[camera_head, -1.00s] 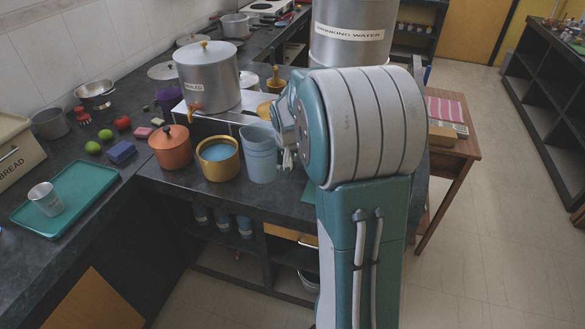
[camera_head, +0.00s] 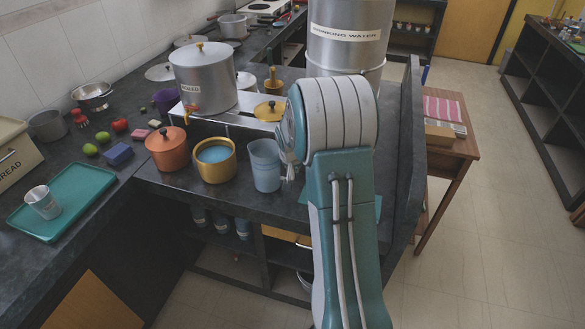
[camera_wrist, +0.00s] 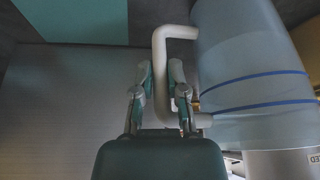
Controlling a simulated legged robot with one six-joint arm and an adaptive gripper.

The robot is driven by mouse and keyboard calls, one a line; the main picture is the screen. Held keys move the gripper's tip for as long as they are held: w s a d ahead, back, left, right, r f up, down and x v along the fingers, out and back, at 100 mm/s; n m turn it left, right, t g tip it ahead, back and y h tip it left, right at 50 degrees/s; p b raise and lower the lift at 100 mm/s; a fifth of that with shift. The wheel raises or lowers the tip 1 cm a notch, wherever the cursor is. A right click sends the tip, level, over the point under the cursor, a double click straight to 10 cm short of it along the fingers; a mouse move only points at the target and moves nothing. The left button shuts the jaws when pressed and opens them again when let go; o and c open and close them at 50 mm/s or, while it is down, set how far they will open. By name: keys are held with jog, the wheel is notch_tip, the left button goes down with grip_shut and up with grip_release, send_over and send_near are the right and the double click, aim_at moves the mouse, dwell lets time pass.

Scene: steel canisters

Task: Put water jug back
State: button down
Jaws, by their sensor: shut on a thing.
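The water jug (camera_head: 265,165) is pale blue and upright at the counter's front edge, just right of a yellow pot. In the wrist view the jug (camera_wrist: 250,75) fills the right side, with dark blue bands around it and a white handle (camera_wrist: 160,60). My gripper (camera_wrist: 160,80) has its fingers on both sides of the handle and is shut on it. In the head view my gripper (camera_head: 287,165) is mostly hidden by my arm, at the jug's right side. I cannot tell whether the jug's base touches the counter.
An orange lidded pot (camera_head: 168,150) and the yellow pot (camera_head: 214,168) stand left of the jug. A large steel pot (camera_head: 203,82) sits on a low stand behind. The drinking water canister (camera_head: 347,55) stands behind my arm. A teal tray (camera_head: 75,190) holds a cup.

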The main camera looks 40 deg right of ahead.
jog(key=c, duration=0.7)
grip_release()
jog(key=shift+a, duration=0.3)
jog(key=shift+d+r, duration=0.1)
jog(key=shift+r, duration=0.05)
jog(key=v, duration=1.2)
jog(key=s+a+r+n+t+y, duration=0.1)
jog(key=s+a+r+n, duration=0.1)
jog(key=s+a+r, duration=0.4)
jog(key=s+a+r+n, duration=0.2)
jog(key=s+a+r, duration=0.15)
jog(key=a, duration=0.45)
jog(key=s+a+n, duration=0.1)
jog(key=s+a, duration=0.2)
jog(key=s, duration=0.2)
jog(key=s+a+n+y, duration=0.1)
jog(key=s+a, duration=0.1)
jog(key=s, duration=0.3)
jog(key=s+a+n, duration=0.1)
jog(key=s+a, duration=0.2)
jog(key=s, duration=0.2)
jog(key=shift+a+n+t+y, duration=0.35)
jog(key=shift+n+t+y, duration=0.05)
